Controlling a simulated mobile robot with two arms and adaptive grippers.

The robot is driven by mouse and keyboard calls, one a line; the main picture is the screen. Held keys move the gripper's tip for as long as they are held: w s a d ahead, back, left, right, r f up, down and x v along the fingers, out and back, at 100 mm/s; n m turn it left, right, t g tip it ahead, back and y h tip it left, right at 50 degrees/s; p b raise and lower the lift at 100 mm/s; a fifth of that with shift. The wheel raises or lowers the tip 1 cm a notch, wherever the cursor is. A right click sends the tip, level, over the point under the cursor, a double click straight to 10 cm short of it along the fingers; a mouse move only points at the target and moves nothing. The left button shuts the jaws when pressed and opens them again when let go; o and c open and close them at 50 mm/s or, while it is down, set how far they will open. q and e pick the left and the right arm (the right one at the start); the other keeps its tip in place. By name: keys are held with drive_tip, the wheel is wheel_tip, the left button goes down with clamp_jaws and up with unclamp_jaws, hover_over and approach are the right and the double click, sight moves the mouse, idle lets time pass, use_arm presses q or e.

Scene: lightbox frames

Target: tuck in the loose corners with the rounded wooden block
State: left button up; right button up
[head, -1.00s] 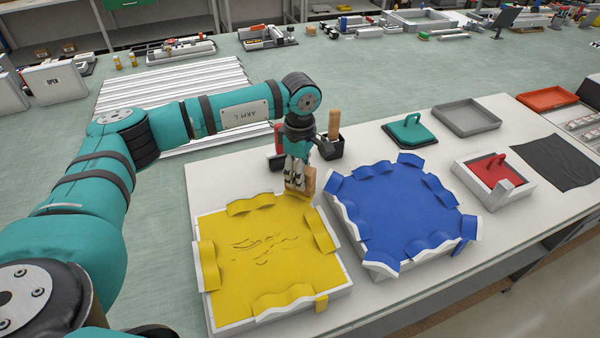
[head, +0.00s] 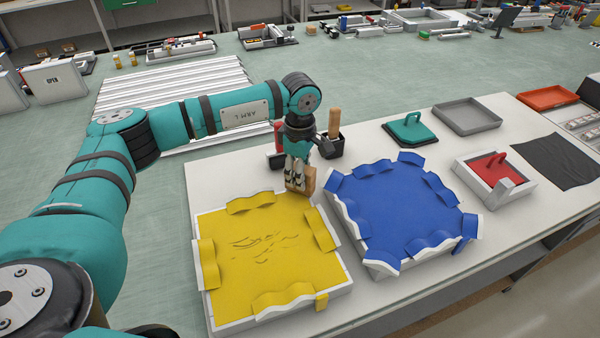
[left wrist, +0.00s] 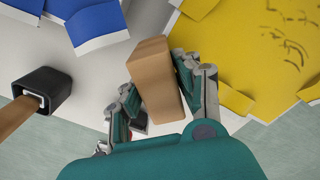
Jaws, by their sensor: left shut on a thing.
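My left gripper (head: 297,180) is shut on the rounded wooden block (head: 309,181), at the back right corner of the yellow frame. In the left wrist view the wooden block (left wrist: 155,80) sits between the two fingers (left wrist: 155,95). The yellow fabric (head: 262,265) lies in a white frame (head: 338,283), wrinkled in the middle, with wavy flaps raised along its sides. The blue fabric (head: 400,207) lies in a second white frame (head: 352,228), with several flaps curling up around its edge. I cannot tell whether the block touches the yellow fabric. My right gripper is not in view.
A dark holder (head: 331,148) with a wooden handle (head: 334,122) stands behind the gripper. A teal-handled pad (head: 408,132), a grey tray (head: 467,117), a red-handled pad (head: 492,168) in a white box and a black cloth (head: 555,162) lie to the right.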

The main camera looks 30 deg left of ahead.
use_arm(q)
drive_tip(key=shift+r+p, duration=0.6)
drive_tip(key=shift+r, duration=0.3)
drive_tip(key=shift+r+p, duration=1.3)
drive_tip(key=shift+r, duration=1.25)
drive_tip(key=s+d+m, duration=0.4)
drive_tip(key=s+m, duration=0.5)
drive_tip(key=s+d+m, duration=0.4)
drive_tip(key=s+m, duration=0.4)
drive_tip(key=m, duration=0.1)
drive_tip(key=shift+s+m, duration=0.3)
drive_tip(key=shift+s, duration=0.1)
